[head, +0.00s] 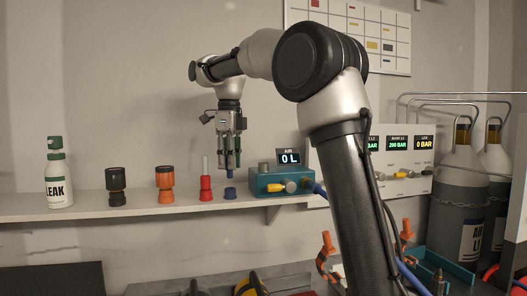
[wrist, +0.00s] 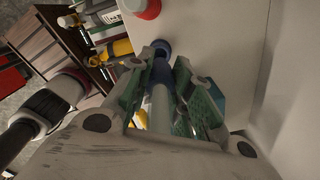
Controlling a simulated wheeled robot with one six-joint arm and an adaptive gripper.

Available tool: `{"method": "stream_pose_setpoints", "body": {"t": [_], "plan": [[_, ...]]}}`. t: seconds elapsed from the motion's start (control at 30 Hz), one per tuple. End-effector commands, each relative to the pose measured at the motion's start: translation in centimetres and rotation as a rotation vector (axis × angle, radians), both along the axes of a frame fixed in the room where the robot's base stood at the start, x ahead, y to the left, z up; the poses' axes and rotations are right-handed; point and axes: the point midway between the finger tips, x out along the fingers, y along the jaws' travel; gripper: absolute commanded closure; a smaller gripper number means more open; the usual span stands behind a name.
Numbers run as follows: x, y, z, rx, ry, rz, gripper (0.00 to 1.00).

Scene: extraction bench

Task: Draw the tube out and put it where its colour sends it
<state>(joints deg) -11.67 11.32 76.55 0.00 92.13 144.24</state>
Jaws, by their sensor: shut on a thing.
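My gripper (head: 229,170) points down over the shelf and is shut on a pale tube with a blue lower part. In the wrist view the tube (wrist: 160,108) runs between the green-padded fingers of my gripper (wrist: 163,82). A blue round base (head: 230,192) stands on the shelf straight below; it also shows in the wrist view (wrist: 161,47). I cannot tell whether the tube still touches this base. Left of it a red base (head: 206,190) holds an upright pale tube (head: 205,164).
The white shelf (head: 140,213) also bears a white bottle marked LEAK (head: 59,180), a black fitting (head: 116,185) and an orange fitting (head: 165,183). Gas cylinders (head: 460,185) stand at right.

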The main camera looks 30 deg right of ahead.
Motion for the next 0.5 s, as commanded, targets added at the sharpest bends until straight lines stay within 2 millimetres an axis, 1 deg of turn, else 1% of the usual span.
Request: {"method": "stream_pose_setpoints", "body": {"t": [0.17, 0.5], "plan": [[0.00, 0.00, -0.09, 0.000, 0.000, 0.000, 1.00], [0.00, 0.00, -0.91, -0.001, 0.001, 0.000, 1.00]]}}
